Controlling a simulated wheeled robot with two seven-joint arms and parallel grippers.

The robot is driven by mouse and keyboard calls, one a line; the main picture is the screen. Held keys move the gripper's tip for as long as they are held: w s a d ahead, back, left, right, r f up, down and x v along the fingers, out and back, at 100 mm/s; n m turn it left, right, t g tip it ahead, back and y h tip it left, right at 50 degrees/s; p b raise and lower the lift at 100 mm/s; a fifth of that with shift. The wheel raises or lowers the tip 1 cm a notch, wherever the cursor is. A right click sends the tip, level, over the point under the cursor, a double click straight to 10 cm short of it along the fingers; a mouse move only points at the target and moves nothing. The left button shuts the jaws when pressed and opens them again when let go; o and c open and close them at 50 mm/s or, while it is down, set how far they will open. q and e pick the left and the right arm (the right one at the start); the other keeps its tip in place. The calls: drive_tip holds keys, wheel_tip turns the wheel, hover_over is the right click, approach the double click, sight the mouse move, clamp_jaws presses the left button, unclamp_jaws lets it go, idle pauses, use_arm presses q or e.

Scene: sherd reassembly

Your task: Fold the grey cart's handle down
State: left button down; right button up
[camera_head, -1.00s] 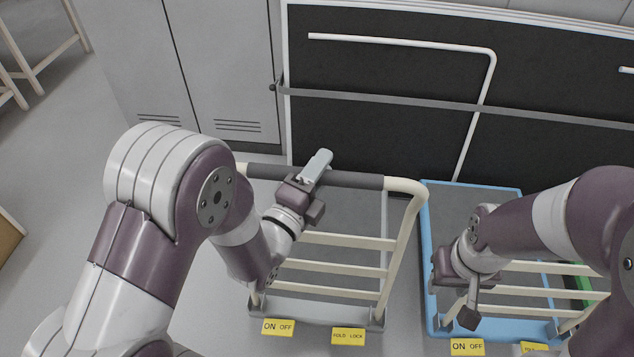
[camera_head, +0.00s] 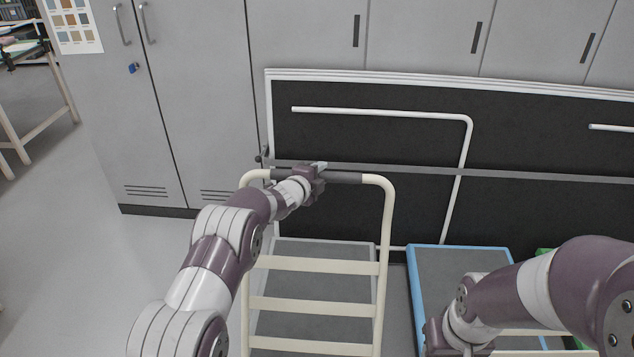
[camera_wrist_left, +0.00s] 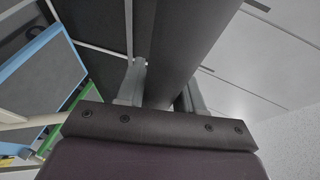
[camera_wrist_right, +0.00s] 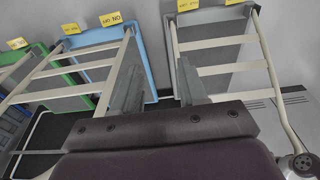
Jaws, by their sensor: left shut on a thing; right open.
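The grey cart (camera_head: 312,286) stands left of centre in the head view, its cream handle (camera_head: 384,235) upright with crossbars and a dark grip (camera_head: 345,178) on top. My left gripper (camera_head: 318,171) is shut on that dark grip near its middle. In the left wrist view the grip (camera_wrist_left: 185,45) runs between the fingers of my left gripper (camera_wrist_left: 160,92). My right gripper (camera_wrist_right: 158,78) is open and empty in the right wrist view; its end is cut off in the head view. The grey cart's handle (camera_wrist_right: 262,55) also shows there, at the right.
A blue cart (camera_head: 412,290) stands close to the right of the grey one, with a green cart (camera_wrist_right: 95,98) beyond it. A black panel (camera_head: 350,140) with a white rail is behind the carts. Grey cabinets (camera_head: 200,90) line the back. Floor (camera_head: 130,260) is clear at left.

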use_arm(q)
drive_tip(key=shift+w+f, duration=0.9)
drive_tip(key=shift+w, duration=0.2)
